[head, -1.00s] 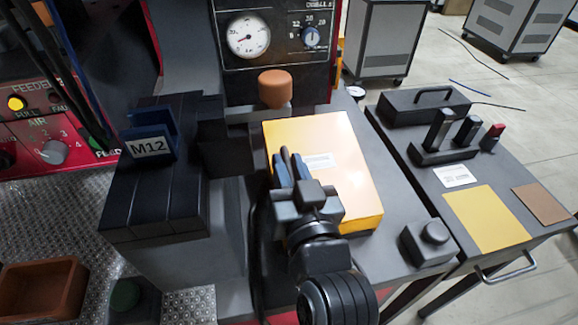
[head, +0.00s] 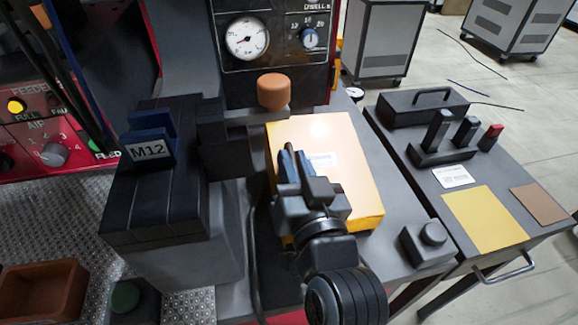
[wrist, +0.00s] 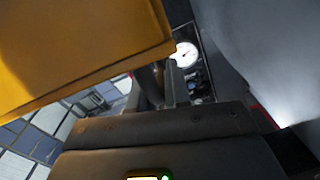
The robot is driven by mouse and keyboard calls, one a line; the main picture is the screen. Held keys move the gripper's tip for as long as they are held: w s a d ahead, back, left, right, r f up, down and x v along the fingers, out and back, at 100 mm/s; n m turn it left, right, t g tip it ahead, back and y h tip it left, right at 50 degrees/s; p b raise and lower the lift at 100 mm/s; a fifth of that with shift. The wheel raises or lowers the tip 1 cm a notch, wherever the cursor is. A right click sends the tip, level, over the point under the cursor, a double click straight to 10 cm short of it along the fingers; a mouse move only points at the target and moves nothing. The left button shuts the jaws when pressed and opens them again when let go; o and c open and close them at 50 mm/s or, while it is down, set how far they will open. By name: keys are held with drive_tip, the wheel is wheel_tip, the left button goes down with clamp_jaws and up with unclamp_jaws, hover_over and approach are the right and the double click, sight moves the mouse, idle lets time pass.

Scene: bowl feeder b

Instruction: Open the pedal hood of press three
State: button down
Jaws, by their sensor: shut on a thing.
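The yellow box-shaped hood (head: 345,185) with a small white label lies on the grey bench in the head view. It looks closed. In the wrist view the hood's yellow face and edge (wrist: 75,45) fill the upper left, very close. No press number can be read.
An orange-brown knob (head: 273,91) stands behind the hood, below the gauge panel (head: 275,42). The black M12 block (head: 150,200) is close on the left. A grey button box (head: 428,243) sits right of the hood. A side cart (head: 400,160) stands further right.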

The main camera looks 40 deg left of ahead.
drive_tip(key=w+d+r+m, duration=0.2)
drive_tip(key=w+m, duration=0.1)
drive_tip(key=w+d+r+m+p, duration=0.1)
drive_tip(key=w+d+r+m, duration=0.2)
drive_tip(key=shift+w+d+r, duration=0.2)
drive_tip(key=shift+d, duration=0.05)
drive_tip(key=w+d+f+m+t, duration=0.1)
drive_tip(key=w+d+m, duration=0.7)
drive_tip(key=w, duration=0.2)
drive_tip(key=shift+d+m, duration=0.3)
drive_tip(key=c, duration=1.2)
unclamp_jaws()
drive_tip(key=shift+f, duration=0.1)
drive_tip(key=shift+o, duration=0.2)
drive_tip(key=b+v, duration=0.1)
drive_tip(key=v, duration=0.6)
drive_tip(key=shift+s+d, duration=0.25)
drive_tip(key=shift+d, duration=0.2)
